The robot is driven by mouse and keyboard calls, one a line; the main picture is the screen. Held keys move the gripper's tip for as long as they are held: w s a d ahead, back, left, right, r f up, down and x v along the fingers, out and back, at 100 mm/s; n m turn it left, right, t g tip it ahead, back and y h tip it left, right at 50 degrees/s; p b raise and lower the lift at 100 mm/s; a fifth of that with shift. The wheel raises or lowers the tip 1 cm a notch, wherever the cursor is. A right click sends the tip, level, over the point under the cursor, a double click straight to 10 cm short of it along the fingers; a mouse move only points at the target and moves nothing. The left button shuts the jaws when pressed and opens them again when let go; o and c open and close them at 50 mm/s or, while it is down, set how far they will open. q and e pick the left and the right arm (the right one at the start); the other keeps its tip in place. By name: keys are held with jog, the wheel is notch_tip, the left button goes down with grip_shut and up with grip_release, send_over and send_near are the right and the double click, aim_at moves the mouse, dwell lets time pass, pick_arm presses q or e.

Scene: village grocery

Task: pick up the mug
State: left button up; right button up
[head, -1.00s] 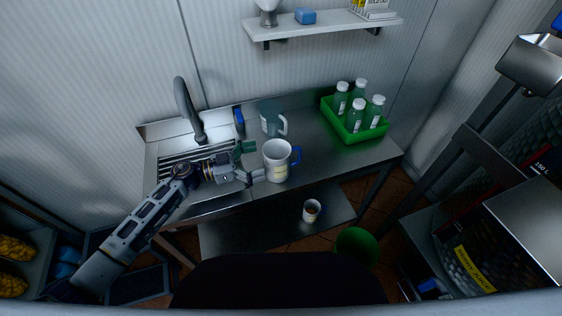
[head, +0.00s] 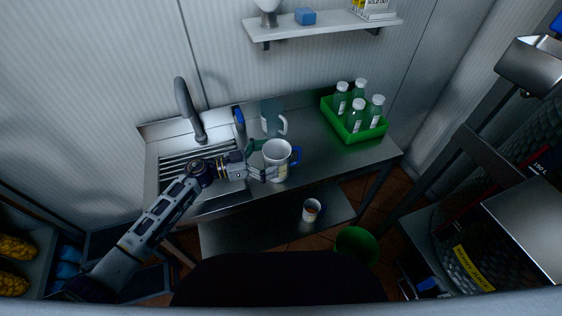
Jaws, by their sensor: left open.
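A white mug with a blue handle (head: 279,157) stands upright on the steel counter, its handle pointing right. My left gripper (head: 268,162) is open at the mug's left side, with one finger in front of the mug's lower left. The other finger is near its upper left, and I cannot tell whether either touches. A second, smaller mug (head: 311,210) stands on the lower shelf. My right gripper is not in view.
A green crate (head: 352,134) with several bottles stands at the counter's back right. The tap (head: 187,105) and sink are left. The counter right of the mug (head: 325,158) is clear.

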aim_at(281, 155)
pick_arm(q)
jog(key=shift+x, duration=0.9)
jog(key=shift+d+r, duration=0.1)
jog(key=shift+d, duration=0.6)
jog(key=shift+w+d, duration=0.1)
jog(key=shift+d, duration=0.2)
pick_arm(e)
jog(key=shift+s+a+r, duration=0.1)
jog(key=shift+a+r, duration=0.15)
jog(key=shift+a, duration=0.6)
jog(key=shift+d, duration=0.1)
